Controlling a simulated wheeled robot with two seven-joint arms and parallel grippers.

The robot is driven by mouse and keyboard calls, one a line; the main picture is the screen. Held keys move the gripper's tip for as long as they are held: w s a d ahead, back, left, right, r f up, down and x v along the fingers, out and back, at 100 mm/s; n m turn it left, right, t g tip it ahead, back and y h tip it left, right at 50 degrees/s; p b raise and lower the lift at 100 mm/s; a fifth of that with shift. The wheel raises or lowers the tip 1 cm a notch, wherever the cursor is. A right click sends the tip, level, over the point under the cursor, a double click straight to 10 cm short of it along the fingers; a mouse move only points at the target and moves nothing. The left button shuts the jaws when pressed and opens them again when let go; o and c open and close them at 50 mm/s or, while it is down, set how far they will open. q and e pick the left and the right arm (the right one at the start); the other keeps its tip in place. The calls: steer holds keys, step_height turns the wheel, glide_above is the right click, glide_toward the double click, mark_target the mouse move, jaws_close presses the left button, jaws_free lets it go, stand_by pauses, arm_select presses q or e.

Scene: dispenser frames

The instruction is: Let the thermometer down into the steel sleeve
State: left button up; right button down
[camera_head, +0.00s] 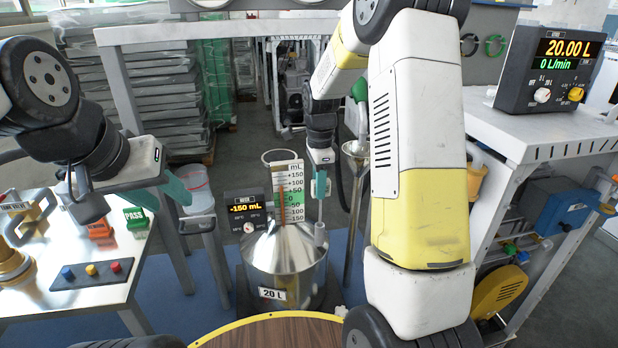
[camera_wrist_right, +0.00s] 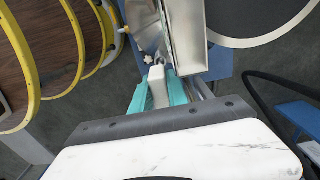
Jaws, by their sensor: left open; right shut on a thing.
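My right gripper (camera_head: 320,186) is shut on the thermometer, whose pale head (camera_wrist_right: 157,88) shows between the teal fingers (camera_wrist_right: 158,97) in the right wrist view. In the head view the fingers hide most of the thermometer. The steel sleeve (camera_head: 320,234) is a short grey tube at the right side of the conical-topped steel can (camera_head: 285,250). The gripper is above it; whether the stem's tip is inside the sleeve I cannot tell. My left gripper (camera_head: 162,195) is open and empty, over the right part of the left table.
The left table (camera_head: 160,250) holds tags and a button panel (camera_head: 92,272). A wooden round top (camera_head: 270,335) is in front.

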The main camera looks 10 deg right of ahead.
steer(key=shift+f, duration=3.75)
steer(key=c, duration=1.2)
jaws_free()
step_height(320, 180, up, 8)
steer(key=shift+f, duration=0.2)
steer(key=shift+r, duration=0.1)
